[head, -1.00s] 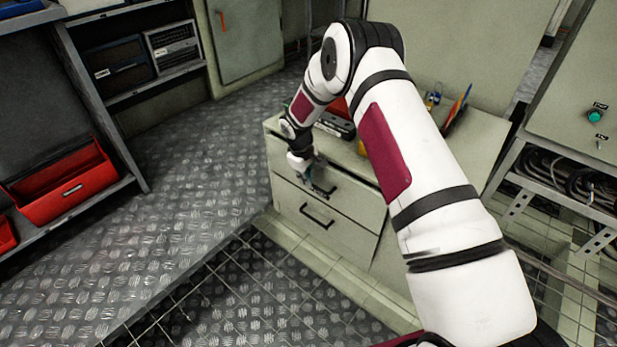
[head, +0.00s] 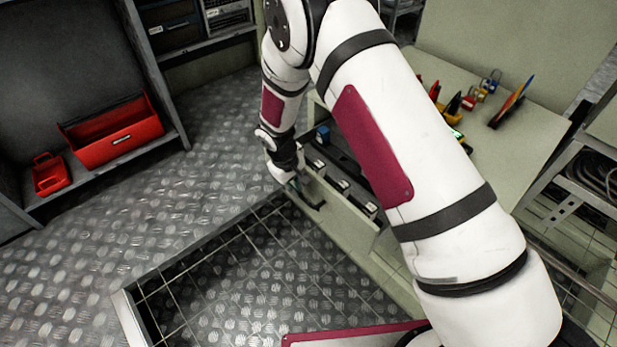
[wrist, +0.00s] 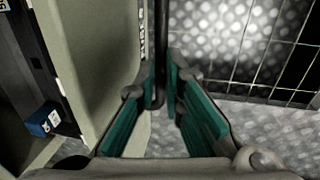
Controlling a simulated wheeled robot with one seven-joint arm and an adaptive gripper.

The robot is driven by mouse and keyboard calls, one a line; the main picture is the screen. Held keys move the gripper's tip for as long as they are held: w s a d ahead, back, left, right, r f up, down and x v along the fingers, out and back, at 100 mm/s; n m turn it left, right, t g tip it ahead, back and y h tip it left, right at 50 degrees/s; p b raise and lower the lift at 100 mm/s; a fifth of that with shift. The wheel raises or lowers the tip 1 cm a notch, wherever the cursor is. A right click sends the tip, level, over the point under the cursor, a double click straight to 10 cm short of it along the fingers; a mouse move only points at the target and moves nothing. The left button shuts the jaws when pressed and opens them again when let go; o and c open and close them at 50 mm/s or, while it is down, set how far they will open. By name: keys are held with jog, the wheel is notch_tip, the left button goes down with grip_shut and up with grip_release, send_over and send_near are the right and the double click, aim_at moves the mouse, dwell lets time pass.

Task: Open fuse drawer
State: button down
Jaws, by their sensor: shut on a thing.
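The fuse drawer (head: 345,217) is pulled out of the pale green cabinet, and its open top shows dark blocks (head: 343,185) inside. My gripper (head: 303,190) is at the drawer front. In the wrist view its teal-padded fingers (wrist: 160,82) are closed around the black bar handle (wrist: 160,35), one on each side. The drawer's front panel (wrist: 92,60) stands just left of the fingers there. My arm hides part of the drawer and cabinet in the head view.
A blue item (head: 322,132) sits inside the drawer's far end; it also shows in the wrist view (wrist: 42,120). Tools and padlocks lie on the cabinet top (head: 500,140). Red bins (head: 112,138) stand on the left shelf. The patterned floor (head: 160,220) left of the drawer is clear.

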jog(key=shift+s+a, duration=0.6)
jog(key=shift+a, duration=0.2)
jog(key=c, duration=1.7)
grip_release()
jog(key=shift+r, duration=0.1)
jog(key=r, duration=0.3)
jog(key=s+a+r, duration=0.1)
jog(key=r, duration=0.7)
jog(key=shift+s+a+r, duration=0.15)
jog(key=shift+a+r, duration=0.1)
jog(key=shift+a, duration=0.15)
